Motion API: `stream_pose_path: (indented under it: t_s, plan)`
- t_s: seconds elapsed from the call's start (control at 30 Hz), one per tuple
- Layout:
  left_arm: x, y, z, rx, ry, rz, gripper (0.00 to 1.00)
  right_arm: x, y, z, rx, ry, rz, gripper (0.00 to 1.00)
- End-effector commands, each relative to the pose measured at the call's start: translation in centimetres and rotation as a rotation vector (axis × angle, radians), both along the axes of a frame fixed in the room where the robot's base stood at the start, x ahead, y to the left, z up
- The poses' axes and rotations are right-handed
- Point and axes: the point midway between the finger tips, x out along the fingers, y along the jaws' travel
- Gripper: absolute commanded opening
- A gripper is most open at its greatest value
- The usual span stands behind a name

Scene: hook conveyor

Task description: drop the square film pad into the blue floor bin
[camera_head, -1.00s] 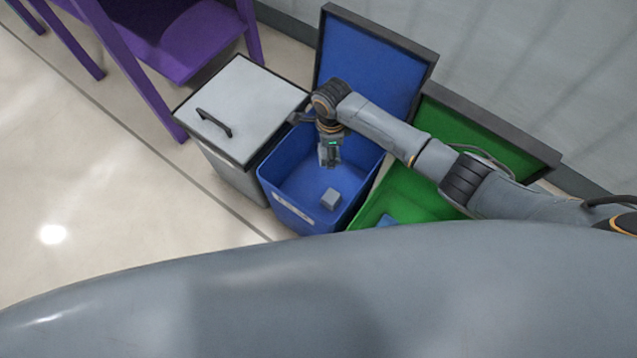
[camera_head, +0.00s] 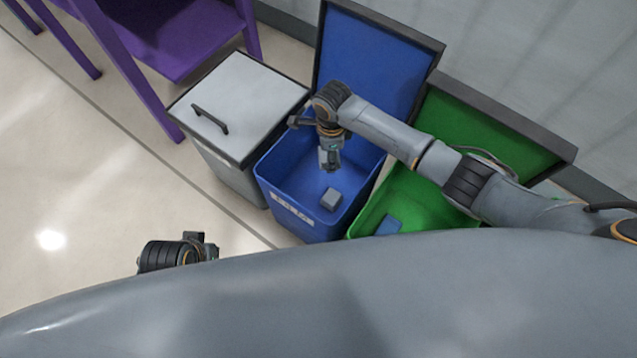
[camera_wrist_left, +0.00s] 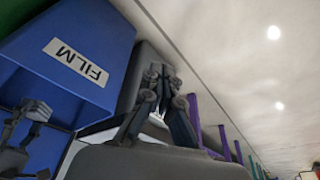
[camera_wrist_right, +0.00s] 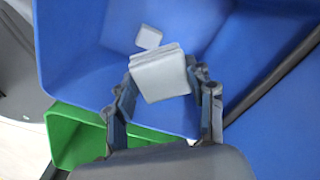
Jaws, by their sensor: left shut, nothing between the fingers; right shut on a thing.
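The blue floor bin (camera_head: 268,184) stands open on the floor, its lid raised behind it. Its label reads FILM in the left wrist view (camera_wrist_left: 105,38). My right gripper (camera_head: 328,168) points down over the bin's opening. In the right wrist view it (camera_wrist_right: 162,80) is shut on a pale grey square pad (camera_wrist_right: 160,78), held between both fingertips. Another pale square pad (camera_wrist_right: 148,37) lies inside the bin; it also shows in the head view (camera_head: 331,199). My left gripper (camera_wrist_left: 163,74) is shut and empty, beside the bins; its fingertips are hard to make out in the head view.
A grey bin with a closed, handled lid (camera_head: 240,105) stands left of the blue bin. An open green bin (camera_head: 408,200) with a blue piece (camera_head: 389,225) inside stands right. A purple frame (camera_head: 190,45) is at upper left. The floor at left is clear.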

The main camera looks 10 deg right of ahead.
Motion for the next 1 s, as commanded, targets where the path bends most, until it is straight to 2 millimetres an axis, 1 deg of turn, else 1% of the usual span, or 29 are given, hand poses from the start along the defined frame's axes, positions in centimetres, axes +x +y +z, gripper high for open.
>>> stream_pose_path:
  t_s: [0.1,0.3,0.63,0.67,0.7,0.77,0.8,1.0]
  plan:
    - [-0.2,0.1,1.3,0.0,-0.009,0.001,0.0,0.0,0.0,-0.5,0.0,-0.001,0.0,0.32]
    - [-0.4,0.1,2.8,0.0,-0.016,0.002,0.0,0.0,0.0,-0.7,-0.001,-0.001,0.0,0.32]
    - [-0.5,0.1,3.1,0.0,-0.015,0.002,0.0,0.0,0.0,-0.7,-0.001,-0.001,0.0,0.32]
    - [-0.5,0.1,3.1,0.0,-0.015,0.002,0.0,0.0,0.0,-0.7,0.0,-0.001,0.0,0.56]
    - [-0.5,0.1,3.1,0.0,-0.015,0.002,0.0,0.0,0.0,-0.7,-0.001,-0.001,0.0,0.64]
    - [-0.5,0.2,3.1,0.0,-0.015,0.002,0.0,0.0,0.0,-0.7,0.0,-0.001,0.0,0.76]
    - [-0.5,0.2,3.1,0.0,-0.015,0.002,0.0,0.0,0.0,-0.7,0.0,-0.001,0.0,0.8]
    - [-0.5,0.2,3.1,0.001,-0.015,0.003,0.0,0.0,0.0,-0.7,0.0,-0.001,0.0,0.8]
